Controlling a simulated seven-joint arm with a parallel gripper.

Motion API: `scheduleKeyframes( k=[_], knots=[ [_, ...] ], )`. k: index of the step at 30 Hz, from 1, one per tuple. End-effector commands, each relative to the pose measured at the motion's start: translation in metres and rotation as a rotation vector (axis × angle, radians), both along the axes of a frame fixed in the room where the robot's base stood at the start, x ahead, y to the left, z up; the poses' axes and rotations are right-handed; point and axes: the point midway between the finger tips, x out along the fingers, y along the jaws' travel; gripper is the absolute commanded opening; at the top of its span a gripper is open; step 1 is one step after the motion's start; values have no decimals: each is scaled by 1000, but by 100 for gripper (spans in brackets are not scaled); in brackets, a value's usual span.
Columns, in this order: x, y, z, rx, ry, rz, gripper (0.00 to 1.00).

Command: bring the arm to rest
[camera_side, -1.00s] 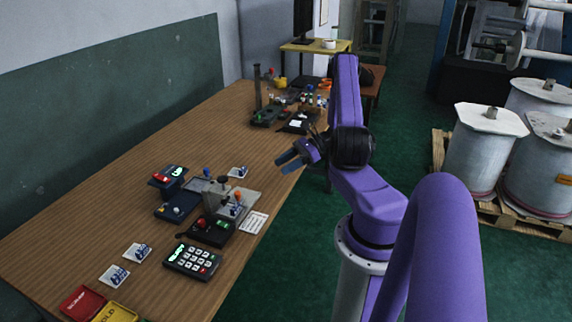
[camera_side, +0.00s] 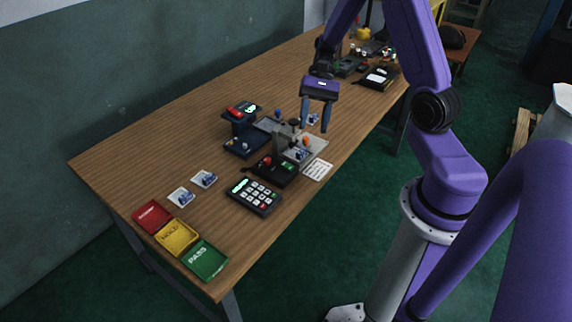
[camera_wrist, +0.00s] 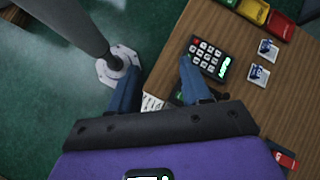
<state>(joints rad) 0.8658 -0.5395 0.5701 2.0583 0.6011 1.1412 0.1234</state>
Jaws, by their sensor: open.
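My gripper (camera_side: 317,122) is open, with its two blue fingers pointing down over the table near the cluster of devices. I see nothing between the fingers. In the wrist view my gripper (camera_wrist: 157,85) shows its fingers apart, one over the floor and one near the keypad (camera_wrist: 208,57). The wooden table (camera_side: 150,165) runs along the green wall. My purple arm bends in from the right side of the side view.
The keypad also shows in the side view (camera_side: 254,196). Red (camera_side: 152,216), yellow (camera_side: 177,237) and green (camera_side: 204,260) trays line the near end. A device with a red button (camera_side: 268,161) stands by the gripper. Bare wood lies to the left.

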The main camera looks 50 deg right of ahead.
Motion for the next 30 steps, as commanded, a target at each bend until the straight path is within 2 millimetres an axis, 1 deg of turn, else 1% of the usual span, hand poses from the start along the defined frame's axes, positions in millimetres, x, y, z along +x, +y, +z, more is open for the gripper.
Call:
scheduleKeyframes(
  k=[1,3,6,12,15,21,27,30],
  knots=[
    [-6,15,7,-26,-30,97,48],
    [-16,33,15,-56,-67,220,48],
    [-31,55,25,-97,-125,395,48],
    [-66,90,43,-159,-259,742,48],
    [-85,104,51,-181,-334,911,48],
    [-122,123,66,-205,-503,1246,48],
    [-157,133,77,-199,-691,1563,48],
    [-171,136,82,-187,-778,1690,48]
  ],
)
